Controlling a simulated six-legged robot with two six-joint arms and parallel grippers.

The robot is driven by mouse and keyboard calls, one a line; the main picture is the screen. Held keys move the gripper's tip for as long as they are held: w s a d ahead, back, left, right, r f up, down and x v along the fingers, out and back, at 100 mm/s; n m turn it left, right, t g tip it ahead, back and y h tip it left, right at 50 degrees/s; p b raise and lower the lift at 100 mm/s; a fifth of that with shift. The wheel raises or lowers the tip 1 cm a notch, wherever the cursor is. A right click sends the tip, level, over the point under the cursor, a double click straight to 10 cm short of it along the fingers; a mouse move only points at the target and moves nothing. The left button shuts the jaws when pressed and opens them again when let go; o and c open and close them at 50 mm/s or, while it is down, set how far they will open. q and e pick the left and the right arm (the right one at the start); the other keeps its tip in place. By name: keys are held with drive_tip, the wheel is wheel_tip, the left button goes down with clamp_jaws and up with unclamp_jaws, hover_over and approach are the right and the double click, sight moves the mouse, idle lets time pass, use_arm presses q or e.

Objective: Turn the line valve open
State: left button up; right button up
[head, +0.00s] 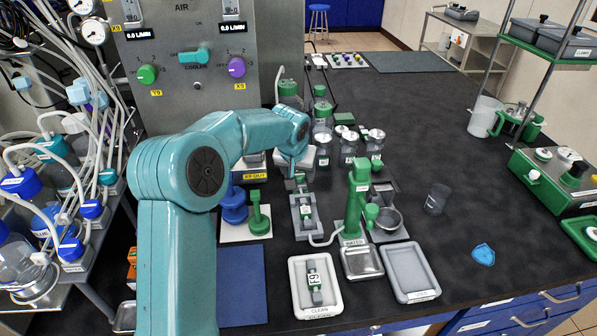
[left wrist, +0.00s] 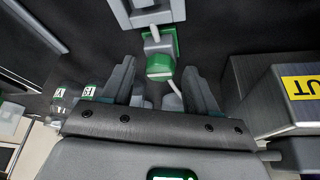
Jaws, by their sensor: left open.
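My left gripper (head: 297,180) hangs at the end of the teal arm, over the far end of a grey cradle (head: 294,222). In the left wrist view its two dark fingers (left wrist: 160,88) are spread apart. A green-topped knob (left wrist: 160,68), which looks like the line valve's handle, shows between them, with a gap on either side. A pale tube runs from the cradle to the green water post (head: 356,195). The handle is mostly hidden in the head view. My right gripper is not seen.
A box with a yellow OUT label (left wrist: 300,87) stands close beside the left gripper. Small bottles (head: 348,145) stand on its other side. A white tray marked CLEAN (head: 296,285) and a grey tray (head: 412,275) lie in front. The bench's right middle is mostly clear.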

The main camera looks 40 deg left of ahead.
use_arm(q)
drive_tip(key=c, duration=1)
drive_tip(key=shift+c, duration=0.2)
